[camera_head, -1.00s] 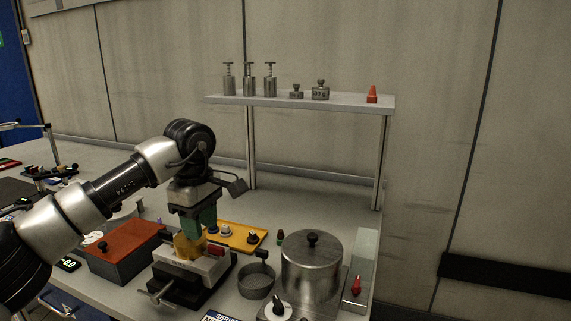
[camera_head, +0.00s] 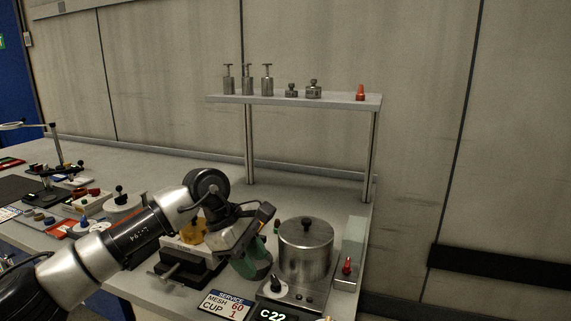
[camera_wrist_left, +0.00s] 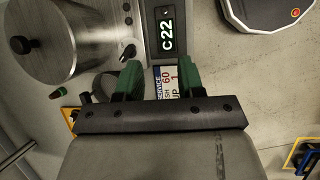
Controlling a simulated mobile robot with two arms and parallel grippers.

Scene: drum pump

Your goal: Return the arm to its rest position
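My left arm (camera_head: 125,243) comes in from the left over the bench. Its gripper (camera_head: 252,266) has green fingers and is tilted, in front of the steel pot (camera_head: 305,258). In the left wrist view the two green fingers (camera_wrist_left: 160,78) stand apart with nothing held between them. My right gripper is not in view.
A raised shelf (camera_head: 230,99) holds several metal weights and a red cone (camera_head: 360,92). The pot, with a knobbed lid, stands close to the right of the gripper.

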